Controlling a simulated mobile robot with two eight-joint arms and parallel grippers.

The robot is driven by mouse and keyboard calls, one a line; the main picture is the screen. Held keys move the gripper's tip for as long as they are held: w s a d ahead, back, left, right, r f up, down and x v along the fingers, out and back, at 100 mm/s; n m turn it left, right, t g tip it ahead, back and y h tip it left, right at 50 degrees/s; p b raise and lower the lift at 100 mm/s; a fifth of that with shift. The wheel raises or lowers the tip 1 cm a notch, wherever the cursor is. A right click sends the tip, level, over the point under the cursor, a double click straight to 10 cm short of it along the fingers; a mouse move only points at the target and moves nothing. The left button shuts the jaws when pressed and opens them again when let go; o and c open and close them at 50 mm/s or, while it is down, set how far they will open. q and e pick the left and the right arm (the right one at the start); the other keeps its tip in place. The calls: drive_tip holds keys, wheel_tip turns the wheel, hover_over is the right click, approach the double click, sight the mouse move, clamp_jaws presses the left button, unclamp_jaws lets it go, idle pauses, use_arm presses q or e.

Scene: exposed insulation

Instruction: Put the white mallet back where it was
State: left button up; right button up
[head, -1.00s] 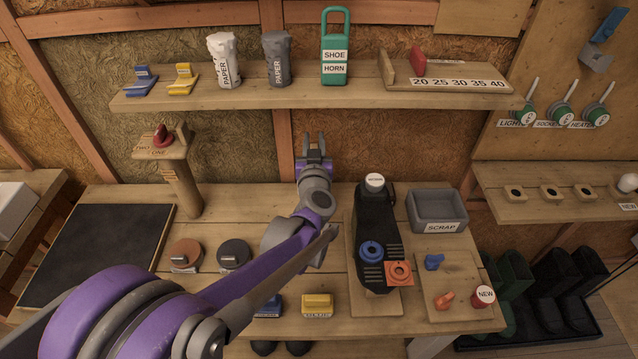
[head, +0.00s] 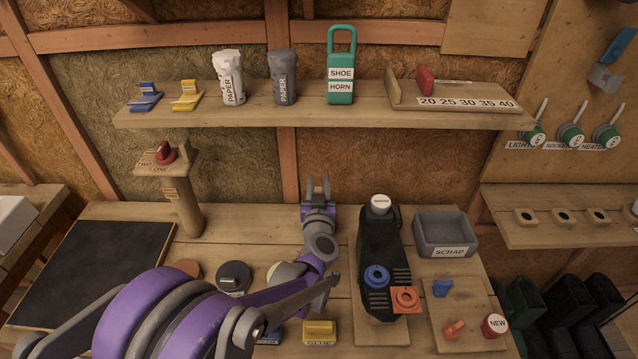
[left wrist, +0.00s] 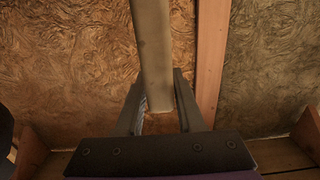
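My left gripper (head: 318,184) is raised over the back of the workbench, in front of the wall and below the shelf. In the left wrist view a pale, straight shaft (left wrist: 152,45) lies between its fingers (left wrist: 158,85), which appear closed on it. I take this shaft to be the white mallet's handle; no mallet head shows in that view. In the head view my own arm hides the space under the gripper. A cream rounded thing (head: 287,273) shows partly behind the arm; I cannot tell whether it belongs to the mallet. My right gripper is not in view.
A black machine (head: 379,240) and a grey scrap bin (head: 445,237) stand right of my gripper. A post with a red piece (head: 166,153) and a dark disc (head: 233,278) are left.

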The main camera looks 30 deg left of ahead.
use_arm(q)
drive_tip(key=shift+o, duration=1.4)
drive_tip(key=shift+r, duration=0.1)
drive_tip(key=v, duration=1.2)
drive_tip(key=shift+p, duration=0.45)
drive_tip(key=shift+r, duration=0.15)
